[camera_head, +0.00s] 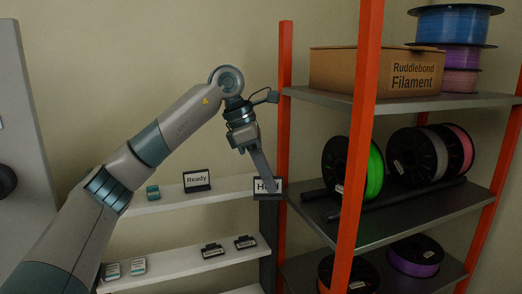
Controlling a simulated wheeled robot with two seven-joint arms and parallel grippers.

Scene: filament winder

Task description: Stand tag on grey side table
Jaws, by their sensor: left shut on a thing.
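My left gripper (267,184) is shut on a small dark-framed tag (261,188) with a white face. The finger covers part of its lettering, which starts with "H". The tag is upright at the right end of the upper white shelf, in front of the orange rack post; I cannot tell whether it touches the shelf. A similar tag reading "Ready" (197,180) stands on the same shelf to the left. No grey side table can be made out. My right gripper is out of view.
The upper white shelf (226,190) also bears a small teal box (153,192). The lower white shelf (180,263) holds small black tags and pale boxes. An orange-post rack (363,130) with filament spools and a cardboard box (375,70) stands close at right.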

